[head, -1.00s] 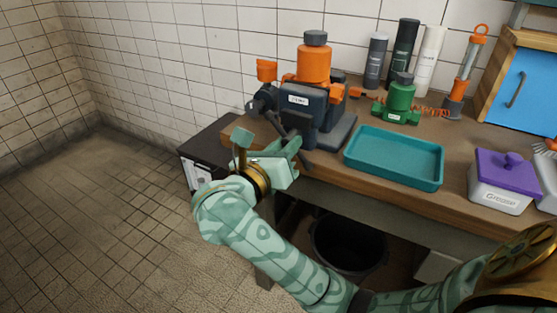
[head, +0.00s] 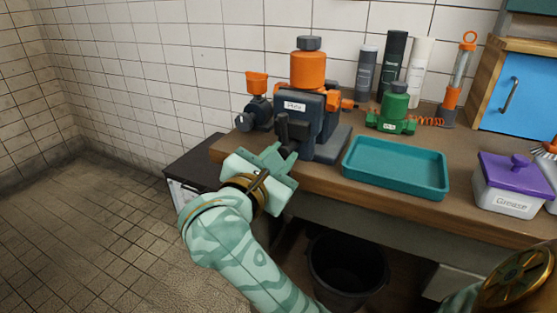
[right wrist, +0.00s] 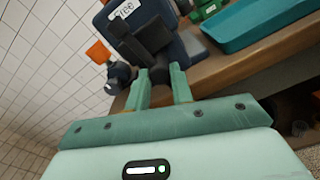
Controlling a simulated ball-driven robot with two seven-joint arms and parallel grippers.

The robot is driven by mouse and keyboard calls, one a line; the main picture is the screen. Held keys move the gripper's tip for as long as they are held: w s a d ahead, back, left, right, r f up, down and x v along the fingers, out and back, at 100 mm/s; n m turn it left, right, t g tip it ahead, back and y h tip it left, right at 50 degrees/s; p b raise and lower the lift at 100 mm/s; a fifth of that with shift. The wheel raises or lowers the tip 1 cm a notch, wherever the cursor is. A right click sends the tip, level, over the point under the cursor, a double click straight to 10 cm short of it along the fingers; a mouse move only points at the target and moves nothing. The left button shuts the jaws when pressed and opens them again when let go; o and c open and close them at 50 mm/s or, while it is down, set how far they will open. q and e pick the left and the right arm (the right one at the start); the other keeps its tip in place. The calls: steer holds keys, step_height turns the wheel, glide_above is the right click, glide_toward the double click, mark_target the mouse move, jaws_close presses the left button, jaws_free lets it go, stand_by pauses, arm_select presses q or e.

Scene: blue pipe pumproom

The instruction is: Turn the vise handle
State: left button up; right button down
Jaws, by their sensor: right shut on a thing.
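The dark blue-grey vise (head: 322,138) stands at the left end of the bench with an orange pump (head: 308,70) above it. Its dark handle (head: 284,128) is on the front, facing me. My right gripper (head: 280,154) is at the handle's lower end. In the right wrist view, the right gripper's fingers (right wrist: 160,82) are on either side of a dark end of the handle (right wrist: 158,73), shut on it. The fingers partly hide this end. My left gripper is not in view.
A teal tray (head: 396,190) lies right of the vise, with a green pump (head: 393,115) behind it. A white grease box (head: 507,200) with a purple lid stands further right. A black bucket (head: 345,290) is below the bench. Floor at left is clear.

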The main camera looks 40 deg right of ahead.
arm_select(q)
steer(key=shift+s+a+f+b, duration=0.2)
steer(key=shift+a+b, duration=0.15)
steer(key=shift+b, duration=0.05)
arm_select(e)
steer(key=shift+a+f+m, duration=0.15)
steer(key=shift+f+m, duration=0.15)
steer(key=shift+m, duration=0.3)
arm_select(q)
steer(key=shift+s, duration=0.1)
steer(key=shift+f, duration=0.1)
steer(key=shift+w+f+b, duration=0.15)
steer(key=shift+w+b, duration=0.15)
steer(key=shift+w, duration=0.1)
arm_select(e)
steer(key=shift+m, duration=0.5)
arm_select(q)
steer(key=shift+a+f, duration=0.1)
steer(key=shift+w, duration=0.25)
arm_select(e)
steer(key=shift+m, duration=0.4)
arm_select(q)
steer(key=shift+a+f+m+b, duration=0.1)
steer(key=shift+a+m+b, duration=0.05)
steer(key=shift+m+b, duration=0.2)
